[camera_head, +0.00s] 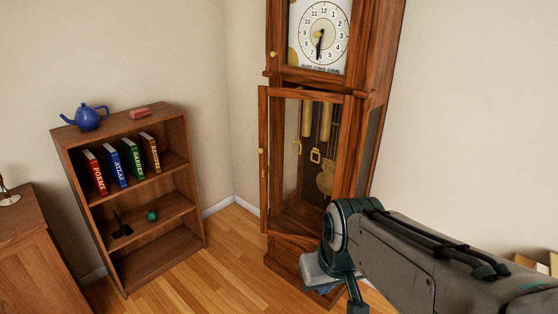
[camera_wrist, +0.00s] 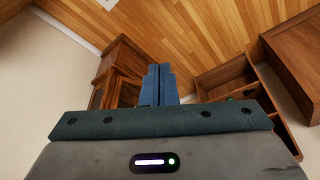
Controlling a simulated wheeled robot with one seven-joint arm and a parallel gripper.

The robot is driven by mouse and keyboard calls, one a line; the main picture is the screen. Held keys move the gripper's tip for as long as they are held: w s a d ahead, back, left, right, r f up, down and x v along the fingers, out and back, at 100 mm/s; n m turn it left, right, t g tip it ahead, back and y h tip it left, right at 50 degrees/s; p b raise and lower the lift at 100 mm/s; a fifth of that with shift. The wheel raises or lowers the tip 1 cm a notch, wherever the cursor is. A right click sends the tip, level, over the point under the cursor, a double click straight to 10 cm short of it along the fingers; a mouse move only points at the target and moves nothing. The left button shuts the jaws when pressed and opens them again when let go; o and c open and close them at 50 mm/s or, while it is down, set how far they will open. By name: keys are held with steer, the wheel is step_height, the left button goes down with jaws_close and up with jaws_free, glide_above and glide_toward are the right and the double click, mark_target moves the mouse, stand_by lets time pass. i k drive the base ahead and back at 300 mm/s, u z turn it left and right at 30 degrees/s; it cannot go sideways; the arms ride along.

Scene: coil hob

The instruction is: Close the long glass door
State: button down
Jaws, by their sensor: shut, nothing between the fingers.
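The long glass door (camera_head: 265,165) is on the lower body of the tall wooden clock (camera_head: 370,80) in the head view. It stands ajar, its left edge with a small brass knob swung out from the case, and pale wall shows through part of its glass. The pendulum (camera_head: 325,180) and brass weights hang inside. My gripper (camera_wrist: 159,70) is shut and empty in the wrist view, its blue fingers together, pointing toward the clock's wooden case (camera_wrist: 122,60). In the head view my wrist is in front of the clock's lower right; the fingertips are not clear there.
An upper clock door (camera_head: 273,54) with a knob covers the dial. A low bookshelf (camera_head: 130,200) with books, a blue teapot (camera_head: 85,118) and a green ball stands to the left. A wooden cabinet (camera_head: 35,250) is at far left. Floor between bookshelf and clock (camera_head: 225,255) is free.

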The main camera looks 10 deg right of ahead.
mark_target(348, 100)
steer(key=z, duration=0.25)
steer(key=i, duration=0.7)
steer(key=u, duration=0.6)
steer(key=i, duration=0.75)
steer(key=u, duration=0.7)
